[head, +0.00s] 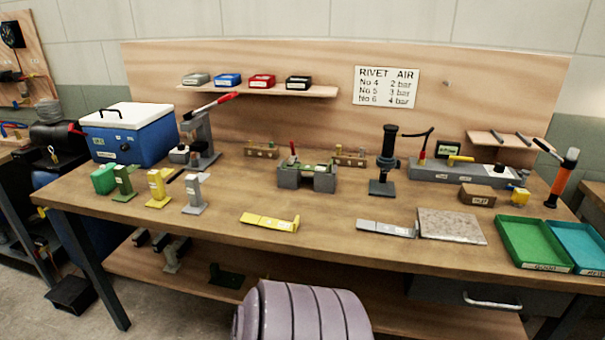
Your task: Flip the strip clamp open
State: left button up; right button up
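A grey fixture (290,180) with a gap in its front stands at the middle of the workbench. A small upright red lever (293,148) shows at its back, and greenish parts lie across its top. To the right, a long grey block (430,171) carries a yellow lever (460,158) lying nearly flat. I cannot tell for certain which of these is the strip clamp, nor whether it is open. Neither of my grippers is in view.
The wooden bench (330,220) has free room at its front middle. A yellow bracket (270,222), a grey bracket (385,229) and a flat plate (450,226) lie near its front edge. A black upright tool (388,160) stands right of the fixture. A green tray (505,254) sits front right.

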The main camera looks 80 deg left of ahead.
aim_at(290, 163)
jog(key=l+u, duration=0.1)
jog(key=u, duration=2.3)
jog(key=j, duration=0.1)
